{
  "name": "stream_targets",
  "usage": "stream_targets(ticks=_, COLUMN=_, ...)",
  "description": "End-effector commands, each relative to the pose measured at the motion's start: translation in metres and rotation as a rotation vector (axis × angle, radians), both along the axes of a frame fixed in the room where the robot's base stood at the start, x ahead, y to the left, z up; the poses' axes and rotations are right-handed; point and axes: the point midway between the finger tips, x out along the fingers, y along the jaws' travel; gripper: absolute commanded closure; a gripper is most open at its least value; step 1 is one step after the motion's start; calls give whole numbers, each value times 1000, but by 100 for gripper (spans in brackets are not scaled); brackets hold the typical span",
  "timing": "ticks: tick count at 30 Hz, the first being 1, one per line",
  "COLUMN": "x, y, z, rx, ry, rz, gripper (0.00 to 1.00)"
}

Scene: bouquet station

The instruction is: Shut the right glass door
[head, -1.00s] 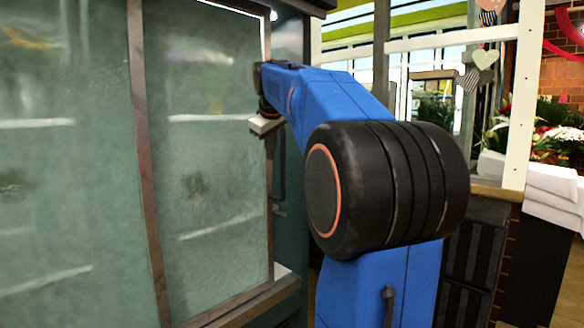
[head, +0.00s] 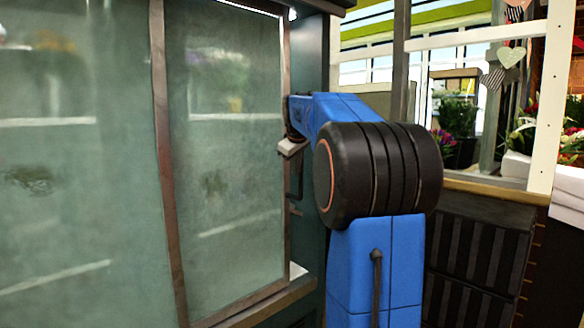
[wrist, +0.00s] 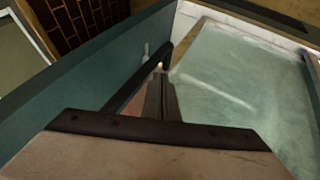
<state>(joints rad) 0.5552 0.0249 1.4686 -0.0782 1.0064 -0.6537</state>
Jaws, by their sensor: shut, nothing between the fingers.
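The right glass door (head: 228,165) is a tall, brown-framed pane on the cabinet front in the head view. Its free right edge is by the teal cabinet side, and a strip of white sill shows beside its lower corner, so it looks slightly ajar. In the wrist view the door (wrist: 235,85) lies to the right. A dark handle bar (wrist: 150,78) runs just beyond my fingertips. My gripper (head: 288,149) is at the door's right edge, at mid-height. Its fingers are together and empty in the wrist view (wrist: 161,85). Whether they touch the door is unclear.
The left glass door (head: 80,180) is beside the right one. The teal cabinet side (head: 312,150) stands close to my gripper. Dark crates (head: 475,245) and a wooden-edged counter are on the right. Potted flowers (head: 455,120) stand behind.

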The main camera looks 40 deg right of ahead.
Motion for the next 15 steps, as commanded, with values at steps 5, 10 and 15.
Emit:
stream_targets(ticks=5, x=2, y=-10, z=0, rx=-1, ry=1, rz=-1, gripper=100)
stream_targets(ticks=10, x=2, y=-11, z=0, rx=0, ry=0, rz=1, gripper=100)
stream_targets(ticks=15, x=2, y=-11, z=0, rx=0, ry=0, rz=1, gripper=100)
